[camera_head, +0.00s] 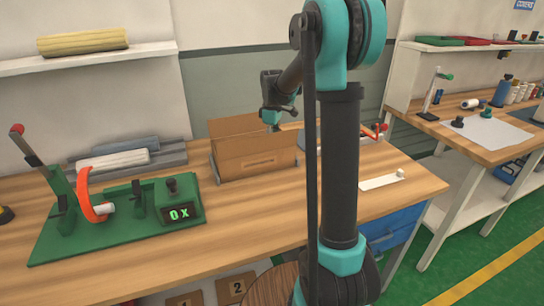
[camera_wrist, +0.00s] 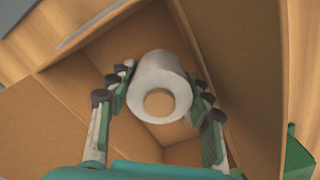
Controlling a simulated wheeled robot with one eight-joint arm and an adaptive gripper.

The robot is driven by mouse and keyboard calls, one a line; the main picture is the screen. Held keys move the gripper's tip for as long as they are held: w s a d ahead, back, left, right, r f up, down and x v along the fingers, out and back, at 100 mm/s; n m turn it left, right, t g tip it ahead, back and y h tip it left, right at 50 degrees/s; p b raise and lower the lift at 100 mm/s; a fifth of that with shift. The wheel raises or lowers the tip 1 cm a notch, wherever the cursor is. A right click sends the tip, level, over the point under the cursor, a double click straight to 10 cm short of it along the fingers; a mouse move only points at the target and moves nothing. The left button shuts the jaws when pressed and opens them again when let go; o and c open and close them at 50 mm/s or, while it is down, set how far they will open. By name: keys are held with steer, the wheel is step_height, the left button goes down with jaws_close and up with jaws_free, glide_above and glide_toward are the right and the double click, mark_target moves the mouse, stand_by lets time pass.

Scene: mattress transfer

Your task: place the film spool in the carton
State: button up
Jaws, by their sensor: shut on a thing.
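In the wrist view my gripper (camera_wrist: 158,95) is shut on the film spool (camera_wrist: 148,72), a white roll with a round hole in its end. One finger presses on each side of the spool. The brown cardboard carton (camera_wrist: 225,60) surrounds them in that view, with the spool over or within its opening; I cannot tell how deep it is. In the head view the carton (camera_head: 262,165) stands open on the wooden bench, and my gripper (camera_head: 272,126) is at its opening. The spool is hidden there.
A green machine (camera_head: 118,215) with an orange ring (camera_head: 84,195) and a display stands left of the carton. Grey trays (camera_head: 125,155) lie behind it. A white strip (camera_head: 382,180) lies at the right. The bench front is clear.

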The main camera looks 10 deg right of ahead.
steer(key=shift+f, duration=2.7)
steer(key=o, duration=1)
steer(key=shift+f, duration=0.1)
step_height(320, 180, up, 12)
steer(key=shift+r, duration=0.15)
steer(key=shift+d, duration=0.1)
